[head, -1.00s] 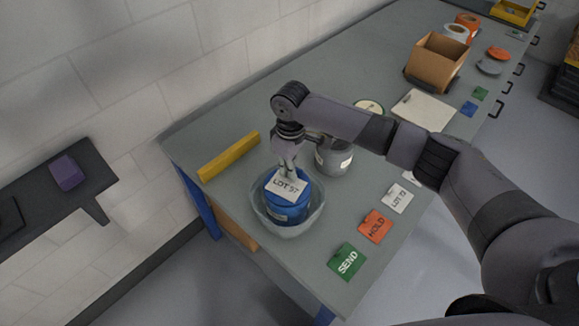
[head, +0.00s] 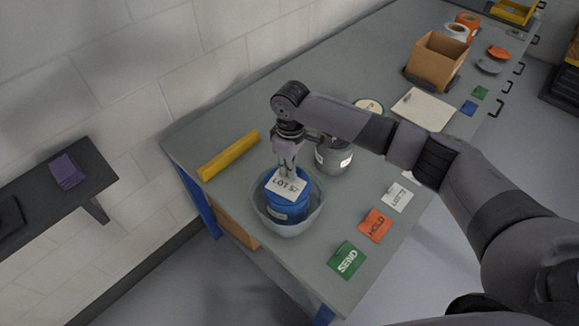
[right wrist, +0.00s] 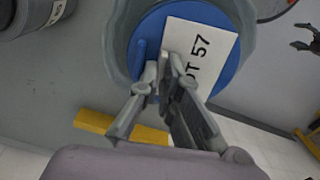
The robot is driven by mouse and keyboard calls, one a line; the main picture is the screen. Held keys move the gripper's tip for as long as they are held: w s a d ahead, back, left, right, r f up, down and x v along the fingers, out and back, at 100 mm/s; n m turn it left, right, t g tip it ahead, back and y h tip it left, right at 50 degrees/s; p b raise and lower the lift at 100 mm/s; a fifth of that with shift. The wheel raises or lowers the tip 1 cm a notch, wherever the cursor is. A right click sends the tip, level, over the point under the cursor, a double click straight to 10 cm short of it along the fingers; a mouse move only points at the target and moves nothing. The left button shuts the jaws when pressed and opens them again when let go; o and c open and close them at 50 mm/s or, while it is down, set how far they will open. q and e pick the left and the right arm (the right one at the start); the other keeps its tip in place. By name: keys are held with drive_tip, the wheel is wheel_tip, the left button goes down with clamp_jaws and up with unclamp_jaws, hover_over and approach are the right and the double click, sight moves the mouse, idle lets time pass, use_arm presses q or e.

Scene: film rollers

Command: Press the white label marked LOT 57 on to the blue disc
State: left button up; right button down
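The white label marked LOT 57 (head: 286,186) lies over the top of the blue disc (right wrist: 149,28). Its text and the blue around it show in the right wrist view (right wrist: 205,42). The disc tops a blue body (head: 289,212) inside a pale bowl (head: 313,222). My right gripper (head: 287,172) points down at the label's wall-side edge. Its fingertips (right wrist: 160,85) are close together there; whether they pinch the label is unclear. My left gripper (right wrist: 304,36) shows small at the right edge of the right wrist view, with fingers apart and empty.
A grey tin (head: 333,157) stands close to the bowl, under my right arm. A yellow bar (head: 229,157) lies toward the wall. Green SEND (head: 347,261), orange HOLD (head: 375,226) and another white card (head: 397,198) lie along the front edge.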

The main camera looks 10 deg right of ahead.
drive_tip(key=shift+s+f, duration=0.1)
drive_tip(key=shift+f, duration=0.05)
drive_tip(key=c, duration=1.7)
unclamp_jaws()
drive_tip(key=shift+c, duration=0.3)
drive_tip(key=o, duration=0.6)
drive_tip(key=shift+r+p, duration=3.6)
drive_tip(key=shift+p, duration=0.3)
